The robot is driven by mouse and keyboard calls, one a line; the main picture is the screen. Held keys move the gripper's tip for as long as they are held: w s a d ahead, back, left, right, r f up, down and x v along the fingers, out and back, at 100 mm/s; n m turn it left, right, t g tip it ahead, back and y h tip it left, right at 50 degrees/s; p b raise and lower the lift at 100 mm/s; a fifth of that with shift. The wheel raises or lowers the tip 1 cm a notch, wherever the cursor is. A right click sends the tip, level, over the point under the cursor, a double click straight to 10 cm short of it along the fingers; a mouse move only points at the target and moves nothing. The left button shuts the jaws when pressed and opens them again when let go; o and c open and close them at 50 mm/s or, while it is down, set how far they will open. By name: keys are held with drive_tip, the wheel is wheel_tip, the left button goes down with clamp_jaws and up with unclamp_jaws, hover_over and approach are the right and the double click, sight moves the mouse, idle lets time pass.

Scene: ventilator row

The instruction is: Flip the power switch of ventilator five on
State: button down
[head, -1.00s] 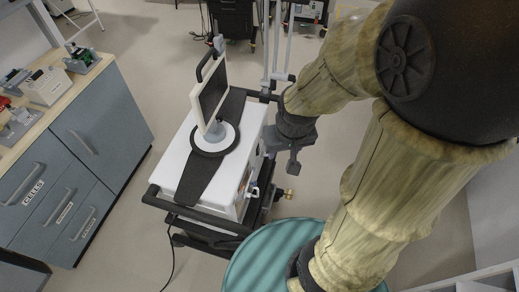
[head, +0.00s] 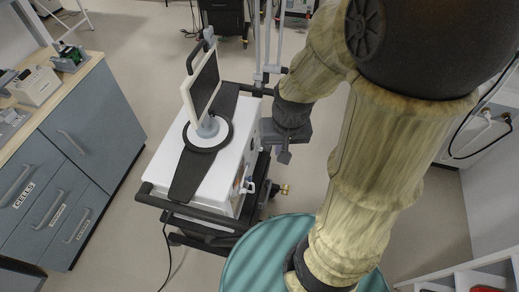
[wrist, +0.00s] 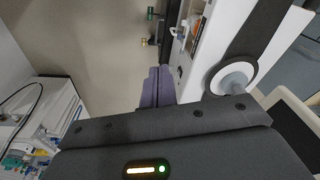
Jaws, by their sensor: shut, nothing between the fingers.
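A white ventilator (head: 172,160) with a tilted screen (head: 204,85) stands on a black-railed cart in the head view. No number is readable on it. Its side panel, with small fittings, shows edge-on in the wrist view (wrist: 186,50); I cannot pick out the power switch. My gripper (head: 284,156) hangs just right of that side, apparently apart from it. In the wrist view its purple-grey fingers (wrist: 158,84) are together and empty, beside the panel.
A teal round surface (head: 262,255) lies below my arm. A drawer cabinet (head: 75,150) stands at left. A white unit with a dark cable (head: 480,135) is at right; it also shows in the wrist view (wrist: 45,110). Brass-coloured fittings (head: 285,189) stick out low by the cart. Floor between is open.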

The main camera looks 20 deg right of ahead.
sight(253, 145)
drive_tip(key=w+d+f+m+g+y+b, duration=0.1)
drive_tip(key=w+f+m+y+b, duration=0.25)
drive_tip(key=f+m+b, duration=0.5)
drive_tip(key=w+d+f+m+g+y+b, duration=0.1)
drive_tip(key=w+d+f+m+y+b, duration=0.25)
drive_tip(key=f, duration=0.85)
drive_tip(key=w+d+f+m+t+y+b, duration=0.7)
drive_tip(key=w+d+f+m+t+b, duration=0.1)
drive_tip(key=f+m+b, duration=0.1)
drive_tip(key=shift+d+m+b, duration=0.4)
drive_tip(key=shift+m+b, duration=0.1)
drive_tip(key=shift+b, duration=0.15)
drive_tip(key=shift+f, duration=0.1)
drive_tip(key=x, duration=1.4)
drive_tip(key=shift+w+p, duration=0.2)
drive_tip(key=shift+p, duration=0.1)
drive_tip(key=shift+t, duration=0.3)
